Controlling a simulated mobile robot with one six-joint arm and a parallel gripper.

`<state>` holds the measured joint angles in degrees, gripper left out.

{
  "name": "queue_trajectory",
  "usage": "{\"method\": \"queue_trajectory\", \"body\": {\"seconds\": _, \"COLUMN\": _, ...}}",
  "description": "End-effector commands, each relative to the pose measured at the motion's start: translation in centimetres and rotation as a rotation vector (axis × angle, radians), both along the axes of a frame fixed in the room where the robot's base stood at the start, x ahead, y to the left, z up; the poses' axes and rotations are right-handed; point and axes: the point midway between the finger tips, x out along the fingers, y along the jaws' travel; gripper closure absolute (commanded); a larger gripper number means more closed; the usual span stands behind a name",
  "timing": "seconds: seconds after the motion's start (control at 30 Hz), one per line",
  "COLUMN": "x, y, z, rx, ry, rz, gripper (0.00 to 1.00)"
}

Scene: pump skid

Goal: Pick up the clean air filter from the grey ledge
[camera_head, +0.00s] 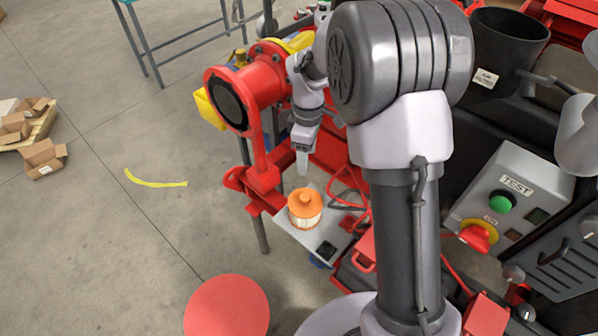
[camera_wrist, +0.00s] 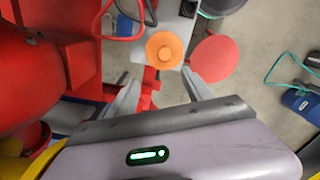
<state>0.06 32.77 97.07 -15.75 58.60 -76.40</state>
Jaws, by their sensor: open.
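The clean air filter (camera_head: 305,208) has an orange top with a small knob and a pale pleated side. It stands upright on the grey ledge (camera_head: 328,231), near its left end. In the wrist view the filter (camera_wrist: 164,50) shows from above, ahead of the fingers and roughly midway between them. My gripper (camera_head: 302,163) hangs above the filter in the head view, apart from it. In the wrist view my gripper (camera_wrist: 160,88) has its two fingers spread wide, with nothing between them. The ledge (camera_wrist: 140,50) is partly cut off at the top there.
A red pipe with a flange (camera_head: 232,98) stands close left of my gripper. A red cable (camera_head: 362,195) loops right of the filter. A red disc (camera_head: 227,305) is at the lower left. A grey test box (camera_head: 515,195) is at the right. Floor at left is mostly clear.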

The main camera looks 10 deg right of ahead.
Motion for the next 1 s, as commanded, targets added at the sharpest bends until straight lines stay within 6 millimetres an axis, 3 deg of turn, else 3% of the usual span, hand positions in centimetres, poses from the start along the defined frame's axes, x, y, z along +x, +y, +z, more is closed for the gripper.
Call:
{"method": "queue_trajectory", "body": {"seconds": 0.1, "x": -0.2, "y": 0.0, "z": -4.3, "rx": 0.0, "ry": 0.004, "rz": -0.002, "gripper": 0.41}}
{"method": "queue_trajectory", "body": {"seconds": 0.3, "x": -0.2, "y": 0.1, "z": -9.7, "rx": 0.001, "ry": 0.003, "rz": -0.004, "gripper": 0.41}}
{"method": "queue_trajectory", "body": {"seconds": 0.57, "x": -0.2, "y": 0.1, "z": -12.4, "rx": 0.0, "ry": 0.001, "rz": -0.004, "gripper": 0.41}}
{"method": "queue_trajectory", "body": {"seconds": 0.77, "x": -0.4, "y": 0.2, "z": -16.4, "rx": 0.002, "ry": 0.001, "rz": -0.004, "gripper": 0.41}}
{"method": "queue_trajectory", "body": {"seconds": 0.97, "x": -0.4, "y": 0.2, "z": -16.3, "rx": 0.002, "ry": 0.0, "rz": -0.005, "gripper": 0.41}}
{"method": "queue_trajectory", "body": {"seconds": 1.0, "x": -0.4, "y": 0.2, "z": -16.3, "rx": 0.001, "ry": 0.0, "rz": -0.005, "gripper": 0.45}}
